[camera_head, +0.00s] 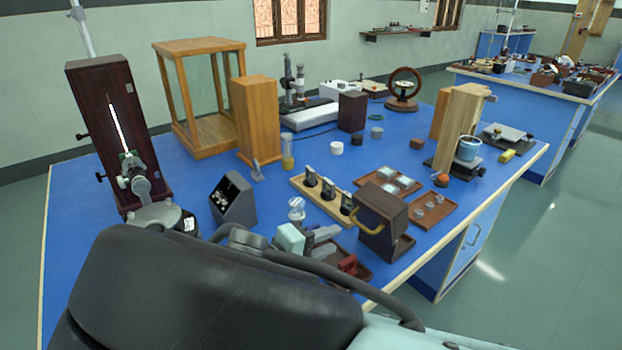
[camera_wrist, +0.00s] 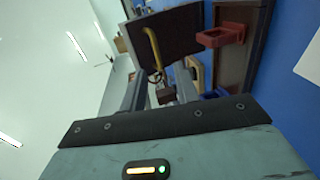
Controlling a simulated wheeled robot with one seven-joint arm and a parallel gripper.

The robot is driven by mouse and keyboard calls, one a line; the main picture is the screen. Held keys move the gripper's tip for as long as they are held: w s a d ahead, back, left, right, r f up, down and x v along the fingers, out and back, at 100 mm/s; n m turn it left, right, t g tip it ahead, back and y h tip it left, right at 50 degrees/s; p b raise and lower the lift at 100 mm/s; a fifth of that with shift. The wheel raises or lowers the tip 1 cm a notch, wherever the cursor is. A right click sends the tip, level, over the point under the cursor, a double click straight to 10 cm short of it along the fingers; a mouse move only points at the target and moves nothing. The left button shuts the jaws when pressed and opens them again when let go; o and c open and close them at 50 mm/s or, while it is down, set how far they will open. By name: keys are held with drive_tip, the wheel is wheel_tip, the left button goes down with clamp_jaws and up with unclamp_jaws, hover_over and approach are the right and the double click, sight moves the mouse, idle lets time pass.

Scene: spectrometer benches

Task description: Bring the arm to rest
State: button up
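My gripper (camera_head: 323,240) hangs over the near edge of the blue bench (camera_head: 95,215), beside a dark brown box with a yellow handle (camera_head: 382,222). In the wrist view its two grey fingers (camera_wrist: 160,90) stand apart, with the handled box (camera_wrist: 165,35) beyond them. A small dark block (camera_wrist: 166,95) shows between the fingers in that view; I cannot tell whether it touches them. I see nothing clearly held. My dark arm fills the lower left of the head view.
A brown tray with a red holder (camera_head: 348,264) lies just by my gripper; the holder also shows in the wrist view (camera_wrist: 220,35). A wooden rack with dark round pieces (camera_head: 325,198), a glass flask (camera_head: 296,208) and a dark sloped box (camera_head: 233,200) stand close behind.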

drive_tip(key=s+d+f+g+y, duration=0.1)
drive_tip(key=s+d+g+y, duration=0.4)
drive_tip(key=s+d+g, duration=0.25)
drive_tip(key=s+d+r+g+y, duration=0.1)
drive_tip(key=s+r+y, duration=0.7)
drive_tip(key=s, duration=0.7)
wheel_tip(320, 180, up, 3)
drive_tip(key=shift+d+f+n, duration=0.15)
drive_tip(key=shift+d+n, duration=0.05)
drive_tip(key=shift+n, duration=0.2)
drive_tip(key=shift+g, duration=0.25)
